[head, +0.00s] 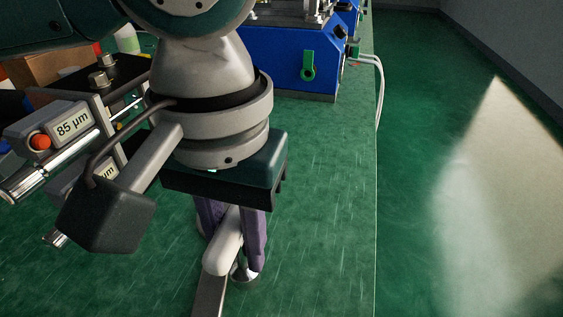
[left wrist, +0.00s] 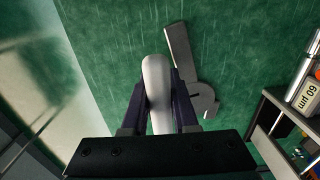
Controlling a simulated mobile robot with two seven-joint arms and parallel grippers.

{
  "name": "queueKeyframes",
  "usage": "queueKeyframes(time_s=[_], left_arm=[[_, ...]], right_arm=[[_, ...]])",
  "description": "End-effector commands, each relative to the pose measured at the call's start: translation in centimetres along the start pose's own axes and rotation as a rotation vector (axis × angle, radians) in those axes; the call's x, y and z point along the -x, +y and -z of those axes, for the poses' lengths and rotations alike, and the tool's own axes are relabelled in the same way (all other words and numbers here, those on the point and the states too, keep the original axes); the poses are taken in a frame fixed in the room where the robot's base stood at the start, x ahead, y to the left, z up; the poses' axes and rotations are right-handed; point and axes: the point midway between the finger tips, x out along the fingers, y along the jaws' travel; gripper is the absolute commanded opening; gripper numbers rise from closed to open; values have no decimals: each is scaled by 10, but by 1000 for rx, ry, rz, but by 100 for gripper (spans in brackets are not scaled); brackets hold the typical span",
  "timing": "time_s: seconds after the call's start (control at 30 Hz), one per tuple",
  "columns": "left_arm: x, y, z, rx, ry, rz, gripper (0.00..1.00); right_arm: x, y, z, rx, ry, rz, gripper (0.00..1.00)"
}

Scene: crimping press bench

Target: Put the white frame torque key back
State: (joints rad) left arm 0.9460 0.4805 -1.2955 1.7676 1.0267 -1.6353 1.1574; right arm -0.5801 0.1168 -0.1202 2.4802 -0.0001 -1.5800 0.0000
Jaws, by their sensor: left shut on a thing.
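My left gripper (head: 232,240) points down over the green bench. Its two purple-dark fingers are shut on a white rounded handle, which I take to be the white frame torque key (head: 224,252). In the left wrist view the key (left wrist: 157,88) stands out between the fingers (left wrist: 158,98). A grey flat bar with a hooked end (left wrist: 180,55) shows just beside and beyond it; whether it is joined to the key I cannot tell. In the head view a round metal piece (head: 245,272) shows below the fingers. My right gripper is not in view.
At the left stands a dark rack (head: 112,75) with tools, one labelled 85 µm (head: 72,125). A blue press (head: 290,62) with a green lever stands at the back. The green bench top (head: 325,200) is clear to the right, up to its edge.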

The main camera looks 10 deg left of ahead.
Motion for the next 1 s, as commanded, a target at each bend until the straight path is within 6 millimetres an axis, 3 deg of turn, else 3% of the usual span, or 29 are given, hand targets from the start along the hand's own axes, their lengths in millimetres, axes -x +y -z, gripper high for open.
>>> queueKeyframes(time_s=[0.07, 0.4, 0.43, 0.67, 1.0], left_arm=[[-11, 0, 0, -1, 0, 0, 0], [-12, 0, 0, 0, 0, 0, 0], [-13, 0, 0, 1, 0, 1, 28], [-13, 0, 0, 0, 0, 0, 54], [-9, 0, 0, -1, 2, -1, 57]], right_arm=[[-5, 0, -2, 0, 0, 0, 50], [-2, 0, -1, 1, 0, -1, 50], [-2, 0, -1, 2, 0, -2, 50], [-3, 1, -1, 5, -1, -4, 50], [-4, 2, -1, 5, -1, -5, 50]])
